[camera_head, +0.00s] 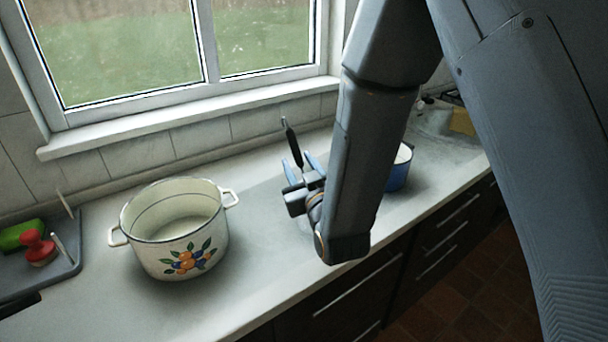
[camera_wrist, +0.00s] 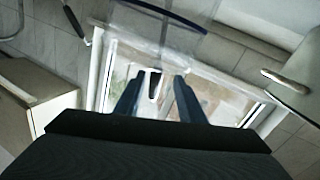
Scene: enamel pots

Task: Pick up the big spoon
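The big spoon shows as a black handle (camera_head: 292,140) with a thin metal hook at its top, standing steeply near the back of the counter. Its lower part is hidden by my gripper. In the wrist view a black handle (camera_wrist: 74,18) with a pale hooked end shows at the upper left, apart from the fingers. My gripper (camera_head: 301,166) has two blue fingers spread apart, close to the handle in the head view.
A white flowered enamel pot (camera_head: 176,248) stands left of my gripper. A blue pot (camera_head: 400,168) stands to the right, partly behind my arm. The window sill (camera_head: 190,117) runs behind.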

